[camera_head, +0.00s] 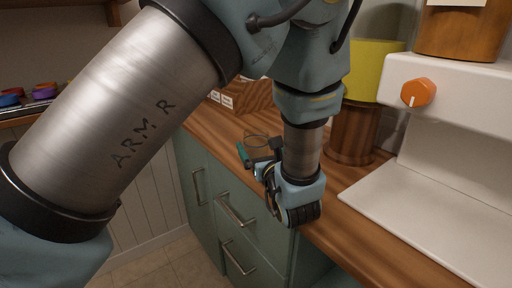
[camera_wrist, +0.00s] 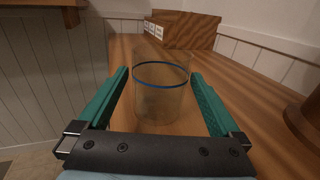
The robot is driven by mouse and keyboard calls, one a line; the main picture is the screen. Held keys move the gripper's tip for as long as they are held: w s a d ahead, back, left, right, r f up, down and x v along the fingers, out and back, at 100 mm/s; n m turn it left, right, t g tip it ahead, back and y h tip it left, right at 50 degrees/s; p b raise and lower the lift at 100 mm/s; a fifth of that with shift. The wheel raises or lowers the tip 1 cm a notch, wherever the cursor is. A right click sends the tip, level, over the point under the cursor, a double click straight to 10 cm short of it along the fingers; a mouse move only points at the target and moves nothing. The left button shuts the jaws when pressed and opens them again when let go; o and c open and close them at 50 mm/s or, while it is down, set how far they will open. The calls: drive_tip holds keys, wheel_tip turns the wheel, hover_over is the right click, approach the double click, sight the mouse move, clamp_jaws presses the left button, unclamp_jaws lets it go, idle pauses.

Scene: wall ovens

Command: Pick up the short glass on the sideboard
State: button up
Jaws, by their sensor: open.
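The short glass (camera_wrist: 161,98) is clear with a blue band and stands upright on the wooden sideboard top (camera_wrist: 222,75). In the wrist view it sits between the two green fingers of my gripper (camera_wrist: 160,92), which are open on either side of it with a gap to each. In the head view the glass (camera_head: 256,138) is faint, just past my gripper (camera_head: 250,155), and partly hidden by it. My gripper is low over the front edge of the sideboard.
A wooden box with labels (camera_wrist: 185,30) stands behind the glass. A brown and yellow canister (camera_head: 352,130) and a white machine with an orange knob (camera_head: 418,92) stand to the right. Green drawers (camera_head: 245,215) are below the top. A wall runs along the right.

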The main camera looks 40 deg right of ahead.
drive_tip(key=shift+x, duration=0.9)
drive_tip(key=c, duration=1.4)
drive_tip(key=shift+r, duration=0.15)
drive_tip(key=shift+c, duration=0.2)
